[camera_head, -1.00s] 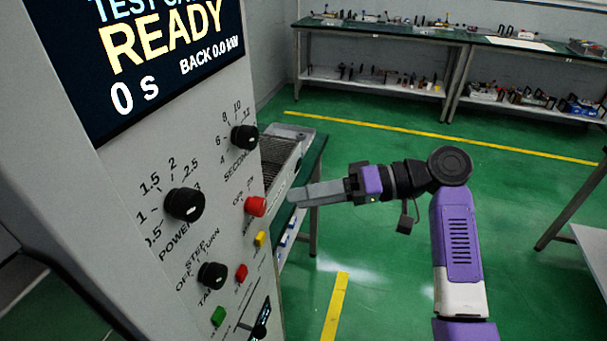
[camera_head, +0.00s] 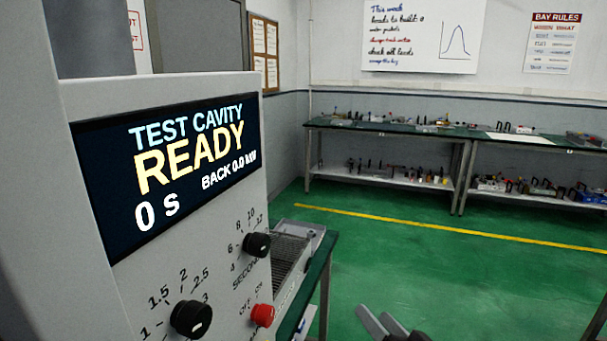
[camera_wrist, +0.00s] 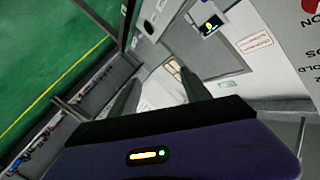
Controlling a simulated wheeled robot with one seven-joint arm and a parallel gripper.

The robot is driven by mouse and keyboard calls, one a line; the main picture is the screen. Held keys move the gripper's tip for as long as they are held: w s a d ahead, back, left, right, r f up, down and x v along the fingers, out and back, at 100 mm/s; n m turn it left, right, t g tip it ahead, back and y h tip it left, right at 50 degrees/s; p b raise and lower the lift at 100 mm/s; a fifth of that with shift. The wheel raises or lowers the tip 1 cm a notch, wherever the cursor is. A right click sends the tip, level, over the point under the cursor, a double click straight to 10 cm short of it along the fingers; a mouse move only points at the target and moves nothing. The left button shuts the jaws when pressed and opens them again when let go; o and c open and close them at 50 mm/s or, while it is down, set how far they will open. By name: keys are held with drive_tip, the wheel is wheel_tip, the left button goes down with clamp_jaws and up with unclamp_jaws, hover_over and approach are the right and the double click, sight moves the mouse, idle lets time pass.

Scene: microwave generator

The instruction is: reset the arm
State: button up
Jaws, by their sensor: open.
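My gripper (camera_head: 376,322) shows at the bottom edge of the head view, right of the control panel, with only its grey fingers and a dark part in sight. The two fingers are apart and nothing is between them. In the wrist view my gripper (camera_wrist: 160,92) is also open and empty, its dark fingers spread above the purple wrist housing. The rest of my arm is below the head view.
The generator's display (camera_head: 180,165) reads READY and 0 s. Below it are a power knob (camera_head: 191,318), a seconds knob (camera_head: 257,245) and a red button (camera_head: 262,315). Benches with tools (camera_head: 390,130) line the back wall. Green floor (camera_head: 430,260) lies clear between.

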drive_tip(key=s+d+f+t+h, duration=0.1)
drive_tip(key=s+d+f+h, duration=0.15)
drive_tip(key=s, duration=0.55)
drive_tip(key=s+d+f+t+h, duration=0.1)
drive_tip(key=s+d+h, duration=0.2)
drive_tip(key=s, duration=0.5)
drive_tip(key=s+n+g, duration=0.2)
drive_tip(key=s+n, duration=0.1)
drive_tip(key=s, duration=2.6)
drive_tip(key=shift+s+a+g, duration=0.2)
drive_tip(key=shift+a+g, duration=0.15)
drive_tip(key=shift+g, duration=0.05)
